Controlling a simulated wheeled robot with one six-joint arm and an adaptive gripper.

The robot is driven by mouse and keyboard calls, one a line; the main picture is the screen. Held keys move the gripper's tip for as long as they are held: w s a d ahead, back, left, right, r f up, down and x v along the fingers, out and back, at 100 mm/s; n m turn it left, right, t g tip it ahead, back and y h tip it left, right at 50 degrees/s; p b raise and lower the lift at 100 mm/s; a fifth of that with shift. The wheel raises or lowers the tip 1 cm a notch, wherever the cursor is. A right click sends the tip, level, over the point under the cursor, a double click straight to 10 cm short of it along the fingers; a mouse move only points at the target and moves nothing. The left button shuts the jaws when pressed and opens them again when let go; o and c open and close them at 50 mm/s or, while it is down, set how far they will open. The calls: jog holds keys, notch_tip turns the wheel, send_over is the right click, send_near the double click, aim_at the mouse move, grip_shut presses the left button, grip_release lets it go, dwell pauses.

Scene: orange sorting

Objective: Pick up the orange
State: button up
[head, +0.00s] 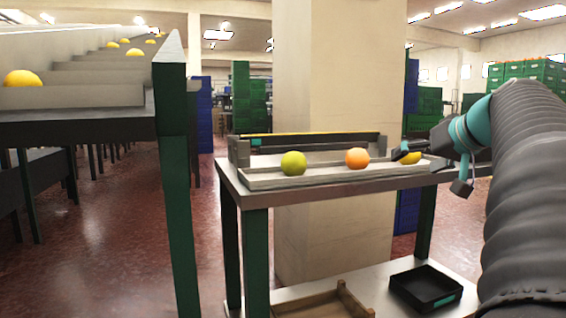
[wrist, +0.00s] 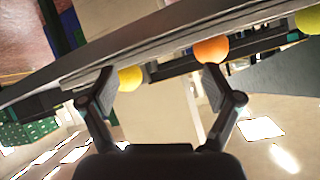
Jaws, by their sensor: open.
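The orange (head: 357,158) sits in the pale shallow tray (head: 325,179) on the metal table, between a green-yellow fruit (head: 293,163) and a yellow fruit (head: 411,157). My gripper (head: 402,152) is to the right of the orange, close to the yellow fruit and partly in front of it. In the wrist view, which looks upside down, my gripper (wrist: 158,88) has its two fingers spread with nothing held between them. The orange (wrist: 211,49) shows just beyond the right finger's tip. The yellow fruit (wrist: 130,78) shows by the left finger's tip.
A dark raised rail (head: 310,143) runs behind the tray. A black bin (head: 426,287) and a wooden crate (head: 325,302) stand on the lower shelf. A green post (head: 174,180) and a sorting line with yellow fruit stand at left. A wide pillar (head: 335,75) rises behind the table.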

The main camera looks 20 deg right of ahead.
jog(key=t, duration=0.2)
send_near(415, 154)
jog(key=s, duration=0.2)
jog(key=shift+h, duration=0.3)
jog(key=x, duration=0.5)
jog(key=b+x, duration=0.1)
jog(key=x, duration=0.1)
jog(key=shift+w+a+r, duration=0.2)
jog(key=shift+w+r, duration=0.1)
jog(key=shift+w, duration=0.1)
jog(key=shift+d+x, duration=0.2)
jog(key=shift+x, duration=2.75)
jog(key=shift+r, duration=0.15)
jog(key=c, duration=1.3)
